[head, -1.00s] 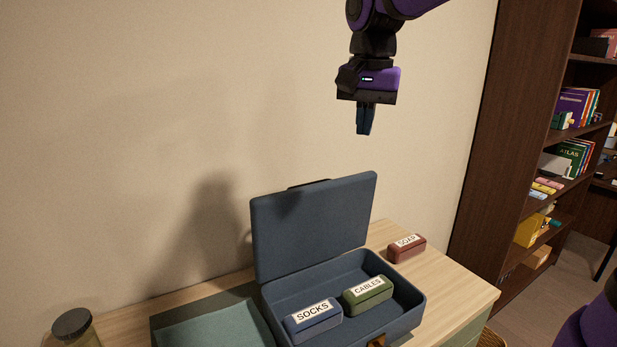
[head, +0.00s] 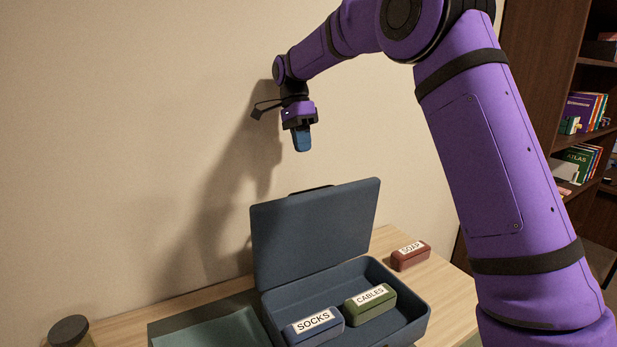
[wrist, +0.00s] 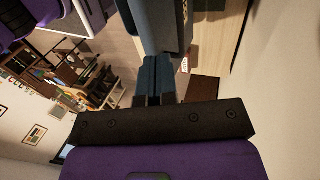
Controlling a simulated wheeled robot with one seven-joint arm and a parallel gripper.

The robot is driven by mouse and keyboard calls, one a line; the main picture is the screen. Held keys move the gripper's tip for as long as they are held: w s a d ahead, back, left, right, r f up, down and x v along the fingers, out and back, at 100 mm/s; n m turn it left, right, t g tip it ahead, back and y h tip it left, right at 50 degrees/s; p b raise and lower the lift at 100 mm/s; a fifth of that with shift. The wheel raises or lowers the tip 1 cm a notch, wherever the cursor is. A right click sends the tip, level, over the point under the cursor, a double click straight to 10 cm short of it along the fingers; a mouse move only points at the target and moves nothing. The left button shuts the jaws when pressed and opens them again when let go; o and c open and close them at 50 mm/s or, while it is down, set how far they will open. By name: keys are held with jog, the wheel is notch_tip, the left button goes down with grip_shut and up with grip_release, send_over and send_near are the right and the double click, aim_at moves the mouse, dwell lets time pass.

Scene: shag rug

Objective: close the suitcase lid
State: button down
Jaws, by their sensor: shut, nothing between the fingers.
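The dark blue suitcase stands on a wooden dresser top, its lid (head: 316,234) raised and upright. In the open base (head: 408,305) lie a blue box marked SOCKS (head: 314,326) and a green box marked CABLES (head: 369,303). My gripper (head: 302,145) is shut and empty, pointing down, above the lid's top edge and near the wall, apart from the lid. In the wrist view my shut fingers (wrist: 160,75) point towards a dark blue surface at the top, likely the lid.
A red box marked SOAP (head: 410,256) lies on the dresser top (head: 447,297) right of the suitcase. A teal tray or cloth (head: 215,335) lies to the left, with a dark-lidded jar (head: 70,330) beyond. The wall stands close behind. A bookshelf (head: 535,120) is at right.

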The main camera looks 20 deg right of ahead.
jog(key=x, duration=1)
